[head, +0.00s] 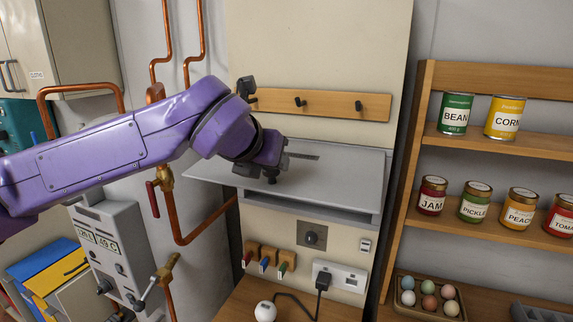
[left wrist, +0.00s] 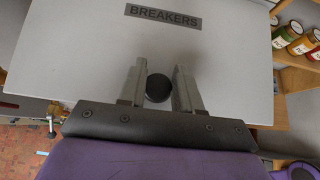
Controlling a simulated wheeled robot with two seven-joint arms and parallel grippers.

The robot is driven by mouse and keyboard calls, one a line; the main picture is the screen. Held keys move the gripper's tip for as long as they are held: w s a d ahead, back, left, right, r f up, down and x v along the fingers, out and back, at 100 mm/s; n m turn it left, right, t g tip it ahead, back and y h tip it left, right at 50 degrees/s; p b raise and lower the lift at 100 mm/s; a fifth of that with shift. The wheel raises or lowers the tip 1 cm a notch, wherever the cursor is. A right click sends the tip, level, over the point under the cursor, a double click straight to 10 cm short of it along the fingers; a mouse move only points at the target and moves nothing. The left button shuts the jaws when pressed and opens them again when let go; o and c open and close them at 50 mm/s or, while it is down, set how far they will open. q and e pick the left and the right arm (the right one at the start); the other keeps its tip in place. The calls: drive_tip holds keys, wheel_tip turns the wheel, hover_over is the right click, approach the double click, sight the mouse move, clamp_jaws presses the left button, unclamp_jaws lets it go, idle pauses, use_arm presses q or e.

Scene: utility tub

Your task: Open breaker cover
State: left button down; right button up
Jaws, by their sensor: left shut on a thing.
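The breaker cover (head: 335,178) is a flat light-grey panel on the wall. In the head view it stands out from the wall, tilted up, with a dark gap under its front edge. In the left wrist view the cover (left wrist: 80,45) fills most of the picture and carries a dark BREAKERS label (left wrist: 163,16). A round black knob (left wrist: 158,88) sits on it. My left gripper (head: 270,177) is at the cover's left part. In the wrist view its fingers (left wrist: 160,92) are shut on the knob, one on each side. What lies under the cover is hidden.
A wooden peg rail (head: 330,104) is just above the cover. Copper pipes (head: 175,215) run at its left. A wooden shelf (head: 490,147) with cans and jars stands close at right.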

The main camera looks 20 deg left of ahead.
use_arm(q)
drive_tip(key=shift+w+r+g, duration=0.1)
drive_tip(key=shift+r+g, duration=0.3)
drive_tip(key=shift+g, duration=0.1)
drive_tip(key=c, duration=1)
unclamp_jaws()
drive_tip(key=shift+o, duration=1.1)
drive_tip(key=shift+w, duration=0.15)
